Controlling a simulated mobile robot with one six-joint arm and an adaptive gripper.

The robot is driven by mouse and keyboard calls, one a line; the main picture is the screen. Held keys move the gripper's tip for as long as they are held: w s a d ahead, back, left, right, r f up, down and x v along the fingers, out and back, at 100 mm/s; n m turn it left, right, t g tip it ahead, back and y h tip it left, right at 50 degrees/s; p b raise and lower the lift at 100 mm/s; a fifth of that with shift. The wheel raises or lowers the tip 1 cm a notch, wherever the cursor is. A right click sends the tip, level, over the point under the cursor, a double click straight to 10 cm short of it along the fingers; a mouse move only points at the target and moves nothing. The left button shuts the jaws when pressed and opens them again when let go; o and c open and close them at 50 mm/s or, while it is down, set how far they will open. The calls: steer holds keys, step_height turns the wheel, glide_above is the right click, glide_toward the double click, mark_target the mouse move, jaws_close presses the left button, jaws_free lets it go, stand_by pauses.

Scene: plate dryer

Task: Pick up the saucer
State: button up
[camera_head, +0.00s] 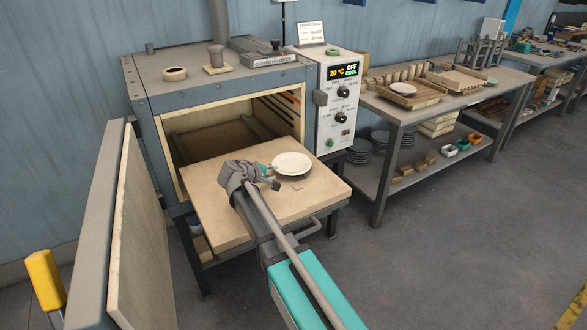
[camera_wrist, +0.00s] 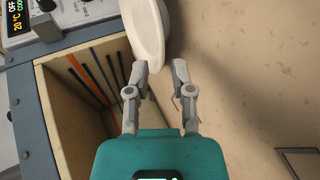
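The saucer (camera_head: 293,163) is a round white dish lying on the pulled-out beige shelf of the dryer. My gripper (camera_head: 272,176) is at its left edge in the head view. In the wrist view, the near end of the saucer (camera_wrist: 148,28) reaches between the two fingertips of my gripper (camera_wrist: 160,70). The fingers stand apart; the left one overlaps the saucer's edge, and a gap shows beside the right one. Contact is hard to tell.
The beige shelf (camera_head: 235,217) is otherwise mostly bare. The dryer (camera_head: 135,88) stands open behind it, with its door (camera_head: 140,215) swung to the left. The control panel (camera_head: 340,105) is at the right. A workbench (camera_head: 400,112) with wooden racks stands farther right.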

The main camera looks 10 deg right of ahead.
mark_target(280, 171)
steer(key=shift+b+x, duration=1.3)
steer(key=shift+x, duration=1.3)
jaws_close()
